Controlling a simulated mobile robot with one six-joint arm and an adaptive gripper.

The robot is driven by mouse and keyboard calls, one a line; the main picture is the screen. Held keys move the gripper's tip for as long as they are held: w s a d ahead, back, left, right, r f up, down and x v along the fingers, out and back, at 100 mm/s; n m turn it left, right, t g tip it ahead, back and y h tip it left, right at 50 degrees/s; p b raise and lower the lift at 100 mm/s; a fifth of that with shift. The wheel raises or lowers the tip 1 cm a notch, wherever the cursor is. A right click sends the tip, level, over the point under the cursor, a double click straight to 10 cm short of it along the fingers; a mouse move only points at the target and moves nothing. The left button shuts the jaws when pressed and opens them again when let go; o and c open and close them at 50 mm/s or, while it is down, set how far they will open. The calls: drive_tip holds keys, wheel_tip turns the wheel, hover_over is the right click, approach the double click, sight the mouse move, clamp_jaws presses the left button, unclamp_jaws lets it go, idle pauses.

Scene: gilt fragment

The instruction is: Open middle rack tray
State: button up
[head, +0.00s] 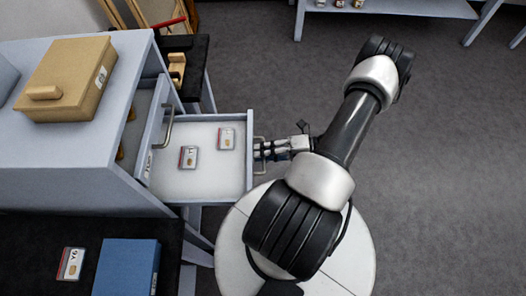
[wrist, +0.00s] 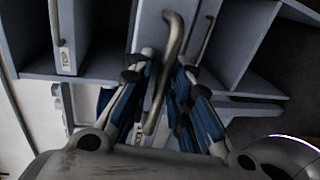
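A light grey tray (head: 195,184) is pulled far out of the rack (head: 68,160); two small labelled packets lie in it. Another tray front (head: 152,130) with a curved handle (head: 168,127) stands above and behind it, out a little. My gripper (head: 262,150) is at the handle on the pulled-out tray's front. In the wrist view, my gripper (wrist: 161,85) has its blue-and-grey fingers on both sides of a metal bar handle (wrist: 158,92). The fingers look apart, with small gaps beside the bar. A label at the upper left (wrist: 66,60) seems to read TOP.
A tan box (head: 65,80) stands on the rack. A blue box (head: 127,268) and a labelled packet (head: 71,264) lie on the dark surface at lower left. A grey table (head: 410,8) is at the back. The carpet right of my arm is clear.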

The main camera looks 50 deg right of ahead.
drive_tip(key=shift+s, duration=0.1)
drive_tip(key=v, duration=1.2)
drive_tip(key=shift+f, duration=0.1)
